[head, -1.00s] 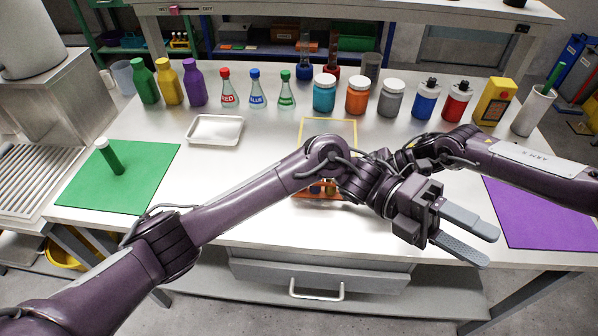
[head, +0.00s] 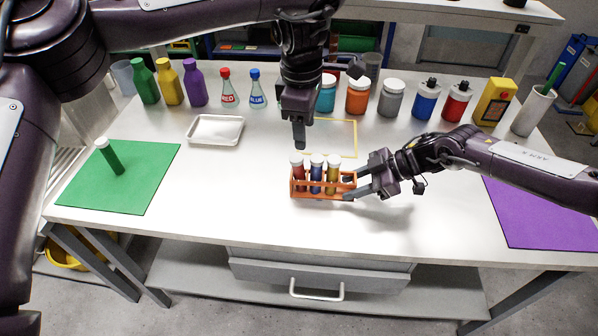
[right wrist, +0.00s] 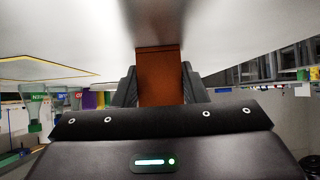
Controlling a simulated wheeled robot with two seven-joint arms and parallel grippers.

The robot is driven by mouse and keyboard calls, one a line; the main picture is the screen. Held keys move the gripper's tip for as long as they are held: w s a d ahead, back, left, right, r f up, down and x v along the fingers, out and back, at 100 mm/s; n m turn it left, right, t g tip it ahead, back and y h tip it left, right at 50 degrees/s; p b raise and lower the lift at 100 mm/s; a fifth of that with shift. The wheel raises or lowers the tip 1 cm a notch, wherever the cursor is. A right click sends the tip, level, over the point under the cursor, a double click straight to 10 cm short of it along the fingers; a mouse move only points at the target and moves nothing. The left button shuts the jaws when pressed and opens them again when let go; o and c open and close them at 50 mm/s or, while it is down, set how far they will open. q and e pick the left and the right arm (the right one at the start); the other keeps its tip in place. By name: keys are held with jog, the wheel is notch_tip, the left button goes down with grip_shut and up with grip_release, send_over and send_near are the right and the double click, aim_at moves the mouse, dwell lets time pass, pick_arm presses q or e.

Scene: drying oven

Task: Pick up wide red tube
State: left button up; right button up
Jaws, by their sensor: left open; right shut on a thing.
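The red tube (head: 298,173) with a white cap stands at the left end of an orange rack (head: 312,196) on the white table. A blue tube (head: 316,175) and a yellow tube (head: 333,176) stand beside it. My left gripper (head: 300,143) points down just above the red tube's cap, empty; its fingers are seen edge-on, so their gap is hidden. My right gripper (head: 364,183) is shut on the right end of the rack. In the right wrist view the rack's orange end (right wrist: 160,75) sits between the dark fingers.
A row of bottles and jars, such as the orange jar (head: 358,97), stands along the back. A white tray (head: 215,130) lies left, with a green mat (head: 150,160) holding a green tube (head: 108,155). A purple mat (head: 540,215) lies right. The front middle is clear.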

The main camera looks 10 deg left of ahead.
aim_at(298, 158)
pick_arm(q)
jog(key=shift+y, duration=0.3)
jog(key=f, duration=0.3)
jog(key=w+a+f, duration=0.1)
jog(key=f, duration=0.1)
jog(key=shift+f, duration=0.15)
jog(key=shift+a+f, duration=0.15)
jog(key=shift+f, duration=2.95)
jog(key=shift+c, duration=0.3)
jog(key=c, duration=1)
